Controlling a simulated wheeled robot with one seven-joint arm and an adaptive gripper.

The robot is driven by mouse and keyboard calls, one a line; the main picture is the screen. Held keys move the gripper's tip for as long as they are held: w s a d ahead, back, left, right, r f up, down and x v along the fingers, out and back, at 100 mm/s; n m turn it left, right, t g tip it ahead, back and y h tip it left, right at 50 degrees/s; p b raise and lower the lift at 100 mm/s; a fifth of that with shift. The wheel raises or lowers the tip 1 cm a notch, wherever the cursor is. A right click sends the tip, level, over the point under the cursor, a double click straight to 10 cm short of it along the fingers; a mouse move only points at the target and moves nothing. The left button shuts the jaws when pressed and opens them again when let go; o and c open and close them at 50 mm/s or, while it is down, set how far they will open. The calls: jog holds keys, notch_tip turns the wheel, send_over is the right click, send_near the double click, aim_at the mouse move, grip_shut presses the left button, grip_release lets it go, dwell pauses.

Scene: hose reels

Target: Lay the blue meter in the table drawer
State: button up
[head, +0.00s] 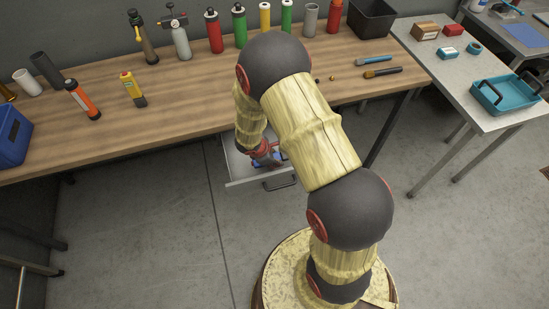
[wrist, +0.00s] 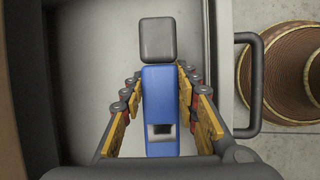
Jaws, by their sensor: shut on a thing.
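The blue meter (wrist: 160,85) shows in the wrist view, a blue body with a dark grey block at its far end and a small pale window. My gripper (wrist: 160,95) is shut on its sides, with a finger along each long edge. The table drawer (head: 240,170) is pulled out under the wooden table in the head view. Its pale floor (wrist: 95,60) lies below the meter in the wrist view. In the head view my gripper (head: 268,158) is down inside the drawer, and only a bit of blue shows there. I cannot tell whether the meter touches the drawer floor.
The wooden table (head: 190,100) above the drawer carries several bottles and canisters along the back, a yellow meter-like tool (head: 130,88) and an orange-handled tool (head: 82,98). The drawer's handle (wrist: 252,85) is on its front. A grey side table (head: 465,65) holds a teal tray (head: 500,95).

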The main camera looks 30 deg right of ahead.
jog(key=o, duration=1.3)
jog(key=shift+c, duration=0.2)
jog(key=shift+o, duration=0.2)
jog(key=v, duration=1.2)
jog(key=shift+s+d, duration=0.1)
